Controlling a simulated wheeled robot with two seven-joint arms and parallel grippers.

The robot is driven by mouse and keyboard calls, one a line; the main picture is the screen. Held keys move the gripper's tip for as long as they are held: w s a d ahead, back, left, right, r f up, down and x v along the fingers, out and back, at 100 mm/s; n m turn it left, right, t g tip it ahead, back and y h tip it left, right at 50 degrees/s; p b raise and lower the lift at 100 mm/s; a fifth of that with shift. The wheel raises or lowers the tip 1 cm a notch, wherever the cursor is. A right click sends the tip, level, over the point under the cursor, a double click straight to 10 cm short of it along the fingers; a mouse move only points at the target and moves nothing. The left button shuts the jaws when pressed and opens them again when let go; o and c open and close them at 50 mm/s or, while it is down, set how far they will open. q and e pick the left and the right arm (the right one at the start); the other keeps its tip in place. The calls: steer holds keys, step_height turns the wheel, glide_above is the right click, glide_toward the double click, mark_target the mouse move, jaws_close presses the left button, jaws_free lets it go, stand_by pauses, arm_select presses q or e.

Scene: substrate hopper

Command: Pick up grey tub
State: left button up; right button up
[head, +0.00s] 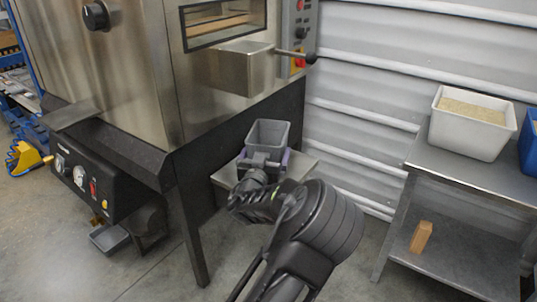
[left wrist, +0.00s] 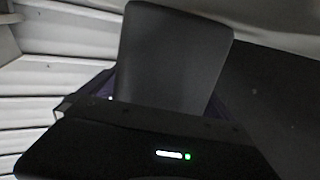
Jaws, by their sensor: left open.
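The grey tub (head: 268,132) stands upright and open-topped on a small metal stand beside the steel machine. It looks empty. My left gripper (head: 263,158) is at the near side of the tub, open, with one finger at each side of its lower part. In the left wrist view the tub (left wrist: 172,60) fills the middle, very close in front of the gripper (left wrist: 160,100). The gripper body hides the tub's lower part there, and I cannot tell whether the fingers touch it. My right gripper is not in view.
The small stand (head: 299,168) is close to the machine's dark frame leg (head: 188,225) and the corrugated wall (head: 350,120). A steel hopper spout (head: 238,70) juts out above the tub. At right a metal table (head: 450,165) holds a white bin (head: 470,135) of grainy substrate.

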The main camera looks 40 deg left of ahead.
arm_select(q)
steer(key=shift+c, duration=0.4)
steer(key=shift+r, duration=0.1)
steer(key=c, duration=1.7)
step_height(320, 180, up, 10)
steer(key=p, duration=0.5)
